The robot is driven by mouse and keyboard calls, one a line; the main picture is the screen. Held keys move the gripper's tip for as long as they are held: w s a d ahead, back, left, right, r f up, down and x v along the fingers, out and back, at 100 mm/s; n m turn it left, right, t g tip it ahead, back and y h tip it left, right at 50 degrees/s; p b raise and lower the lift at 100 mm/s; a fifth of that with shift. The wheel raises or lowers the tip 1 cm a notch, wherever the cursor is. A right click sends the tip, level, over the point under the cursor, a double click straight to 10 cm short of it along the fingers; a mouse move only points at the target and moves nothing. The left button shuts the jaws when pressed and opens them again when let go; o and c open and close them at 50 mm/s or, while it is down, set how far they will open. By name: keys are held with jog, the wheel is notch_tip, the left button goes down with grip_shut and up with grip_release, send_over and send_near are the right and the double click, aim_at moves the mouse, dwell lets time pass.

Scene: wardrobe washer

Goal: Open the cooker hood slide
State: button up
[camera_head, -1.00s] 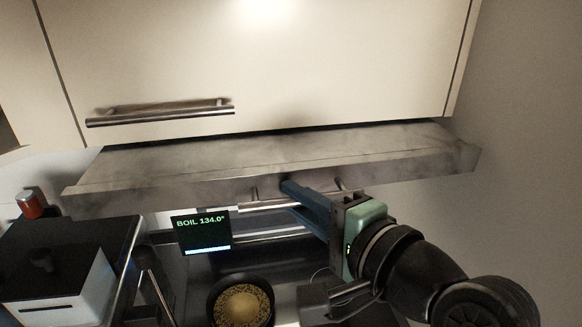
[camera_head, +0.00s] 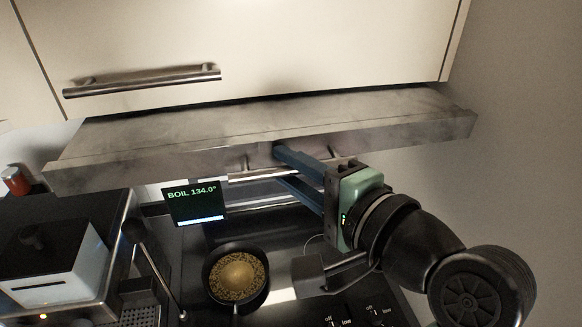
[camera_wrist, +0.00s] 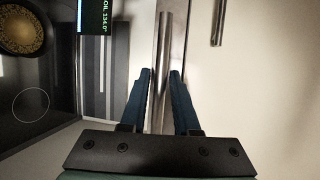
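The cooker hood slide (camera_head: 200,150) is a wide, grey, stained metal panel standing out below the cream cabinet. A horizontal bar handle (camera_head: 246,177) is fixed to its front face by short posts; in the wrist view the bar (camera_wrist: 164,40) runs up the middle. My gripper (camera_head: 281,166) reaches it from the lower right with two blue fingers apart. One finger lies above the bar and one below. In the wrist view the fingertips (camera_wrist: 161,73) lie on either side of the bar; I cannot tell whether they touch it.
The cabinet (camera_head: 300,50) above has its own bar handle (camera_head: 142,80). Below are a dark display reading BOIL 134.0° (camera_head: 195,204) and a pan (camera_head: 237,277) of food on the black hob. A white-and-black appliance (camera_head: 50,265) stands at left. The right wall is bare.

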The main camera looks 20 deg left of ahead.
jog(key=b+v, duration=0.3)
jog(key=v, duration=1)
jog(key=shift+b, duration=0.3)
jog(key=w+r+n+t+h+b, duration=0.25)
jog(key=w+r+t+h, duration=0.35)
jog(key=w+r+t, duration=0.4)
jog(key=s+d+r+n+t+h, duration=0.1)
jog(key=s+r+n+t+h, duration=0.4)
jog(key=s+r+t+h, duration=0.2)
jog(key=shift+s+d+r+t+b, duration=0.4)
jog(key=shift+s+r+t, duration=0.4)
jog(key=shift+s, duration=0.3)
